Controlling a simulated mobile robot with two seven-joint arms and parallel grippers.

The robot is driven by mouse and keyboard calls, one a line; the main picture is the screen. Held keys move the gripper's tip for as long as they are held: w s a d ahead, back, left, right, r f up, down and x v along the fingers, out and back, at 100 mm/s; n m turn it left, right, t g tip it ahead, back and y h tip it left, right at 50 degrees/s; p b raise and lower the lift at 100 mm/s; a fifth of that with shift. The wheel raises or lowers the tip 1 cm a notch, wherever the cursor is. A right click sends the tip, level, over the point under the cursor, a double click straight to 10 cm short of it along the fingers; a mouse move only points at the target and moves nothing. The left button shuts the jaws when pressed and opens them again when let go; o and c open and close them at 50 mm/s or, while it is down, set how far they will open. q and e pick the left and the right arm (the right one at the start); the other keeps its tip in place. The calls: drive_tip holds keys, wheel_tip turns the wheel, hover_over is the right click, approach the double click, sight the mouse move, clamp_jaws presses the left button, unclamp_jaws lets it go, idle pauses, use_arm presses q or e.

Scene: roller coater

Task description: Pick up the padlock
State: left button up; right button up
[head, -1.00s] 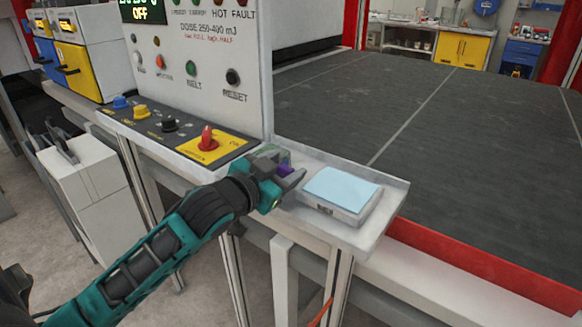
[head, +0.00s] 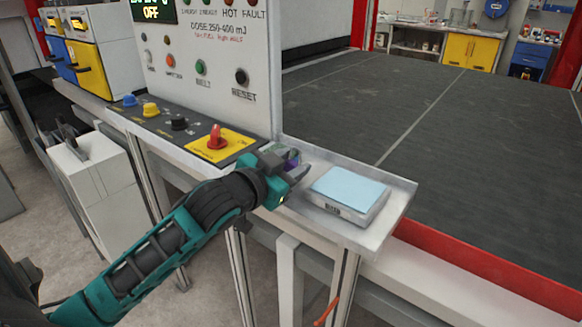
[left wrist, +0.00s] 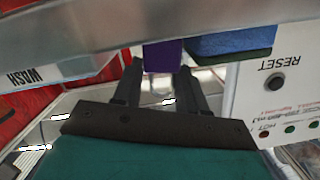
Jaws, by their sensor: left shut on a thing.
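The padlock shows as a small purple body (head: 291,163) in the head view, at the left end of a grey shelf tray, mostly hidden by my left gripper (head: 293,168). In the left wrist view the purple padlock (left wrist: 163,54) sits between the fingertips of my left gripper (left wrist: 160,68). The gripper is shut on it. I cannot tell whether the padlock is clear of the tray surface. My right gripper is not in view.
The grey tray (head: 388,213) has a raised rim and holds a white box with a light-blue top (head: 348,188). A green-blue thing (left wrist: 232,43) lies close beside the padlock. A control panel (head: 205,55) with a red knob (head: 216,138) stands left; a dark conveyor belt (head: 450,140) lies behind.

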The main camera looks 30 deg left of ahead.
use_arm(q)
wheel_tip(320, 180, up, 19)
drive_tip(key=shift+r, duration=0.2)
drive_tip(key=shift+s, duration=0.15)
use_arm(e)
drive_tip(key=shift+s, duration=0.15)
